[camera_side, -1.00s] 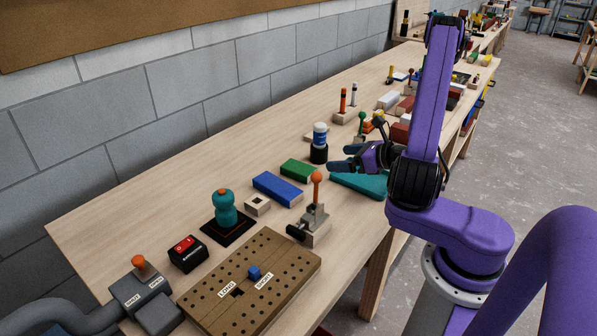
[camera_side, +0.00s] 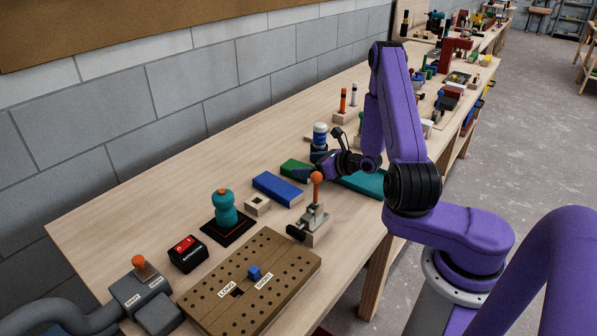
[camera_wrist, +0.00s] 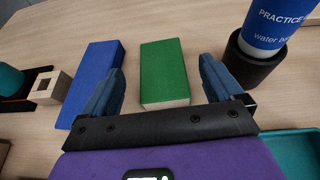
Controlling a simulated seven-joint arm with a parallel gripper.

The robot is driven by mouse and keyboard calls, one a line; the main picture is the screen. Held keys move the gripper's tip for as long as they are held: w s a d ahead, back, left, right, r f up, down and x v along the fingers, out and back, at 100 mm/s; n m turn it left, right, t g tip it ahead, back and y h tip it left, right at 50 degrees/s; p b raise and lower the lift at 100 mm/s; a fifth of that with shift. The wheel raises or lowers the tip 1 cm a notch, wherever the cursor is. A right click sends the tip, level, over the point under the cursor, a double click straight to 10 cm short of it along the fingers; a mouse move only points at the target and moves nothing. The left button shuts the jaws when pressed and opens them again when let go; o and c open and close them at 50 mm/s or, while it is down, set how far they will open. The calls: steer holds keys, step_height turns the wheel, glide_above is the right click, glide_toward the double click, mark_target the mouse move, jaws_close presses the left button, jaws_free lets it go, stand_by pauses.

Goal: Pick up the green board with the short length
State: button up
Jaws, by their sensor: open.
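The short green board (camera_wrist: 165,72) lies flat on the bench; in the side view (camera_side: 292,168) its right end is partly hidden by my gripper. In the wrist view it lies ahead of my gripper (camera_wrist: 163,82), with its near end between the two blue fingers. The fingers are open, with a gap on each side of the board. I cannot tell how high the fingers are above the bench. A longer blue board (camera_side: 278,188) lies beside the green one; in the wrist view (camera_wrist: 98,78) the left finger overlaps its edge.
A blue and white can in a black holder (camera_side: 320,137) stands close by, at upper right in the wrist view (camera_wrist: 265,35). A teal tray (camera_side: 363,184) lies under my wrist. A lever fixture (camera_side: 316,215) and a pegboard (camera_side: 285,262) stand nearer the camera.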

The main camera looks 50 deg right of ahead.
mark_target(296, 166)
steer(key=shift+x, duration=2.8)
steer(key=shift+d+f, duration=0.1)
steer(key=shift+c, duration=0.3)
steer(key=c, duration=1)
